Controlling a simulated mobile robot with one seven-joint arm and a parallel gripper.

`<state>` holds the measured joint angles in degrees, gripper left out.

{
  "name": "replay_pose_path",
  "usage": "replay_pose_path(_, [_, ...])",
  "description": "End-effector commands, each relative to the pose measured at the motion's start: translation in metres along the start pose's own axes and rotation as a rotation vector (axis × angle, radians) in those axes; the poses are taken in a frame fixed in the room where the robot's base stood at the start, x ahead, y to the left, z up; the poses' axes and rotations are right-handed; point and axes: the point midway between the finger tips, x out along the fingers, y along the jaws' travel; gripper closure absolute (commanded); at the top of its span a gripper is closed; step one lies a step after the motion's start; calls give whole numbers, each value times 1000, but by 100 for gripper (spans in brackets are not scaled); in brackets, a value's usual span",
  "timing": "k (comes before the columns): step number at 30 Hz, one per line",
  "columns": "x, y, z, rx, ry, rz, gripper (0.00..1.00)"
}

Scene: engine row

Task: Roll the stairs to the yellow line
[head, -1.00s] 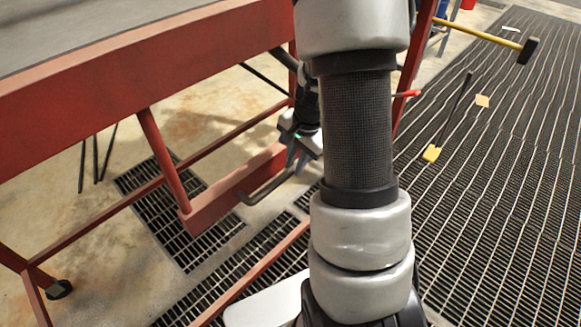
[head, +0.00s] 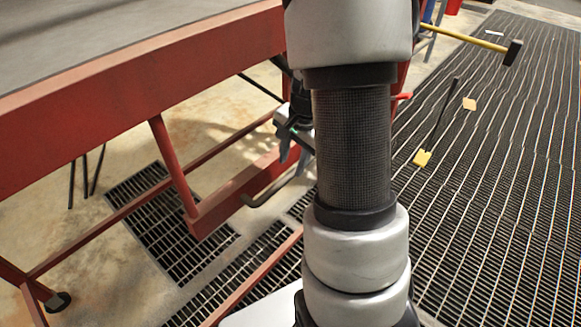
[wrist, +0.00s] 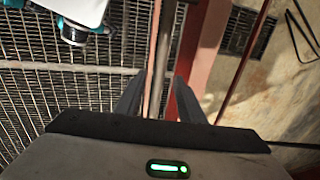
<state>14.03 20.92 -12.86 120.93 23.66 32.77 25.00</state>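The stairs appear to be the large red metal frame (head: 130,85) with a grey top, at the left of the head view. A small dark caster (head: 58,301) shows at its lower left. A bent grey bar (head: 268,187) sticks out by its low red beam. My gripper (head: 293,152) is above that bar, partly hidden by my arm. In the wrist view my gripper's fingers (wrist: 160,92) stand apart, with a thin bar and a red beam showing in the gap. I cannot tell whether the fingers touch either one. I see no yellow line.
Dark floor grating (head: 500,200) covers the right side. On it lie a yellow-headed tool (head: 423,158) and a small tan block (head: 469,104). A yellow-handled hammer (head: 475,39) shows at upper right. Pale concrete (head: 100,215) lies beneath the red frame.

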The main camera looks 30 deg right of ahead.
Motion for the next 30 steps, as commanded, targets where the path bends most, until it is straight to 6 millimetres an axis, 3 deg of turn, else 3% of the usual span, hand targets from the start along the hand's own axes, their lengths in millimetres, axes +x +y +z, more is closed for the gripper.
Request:
replay_pose_path(1, [-18,-2,0,-1,4,-4,64])
replay_pose_path(6, [-60,-2,-1,-1,4,-4,64])
replay_pose_path(15, [-115,-1,-1,0,3,-2,64])
replay_pose_path(21, [-127,0,-1,1,2,0,64])
replay_pose_path(30, [-127,0,-1,1,2,0,64])
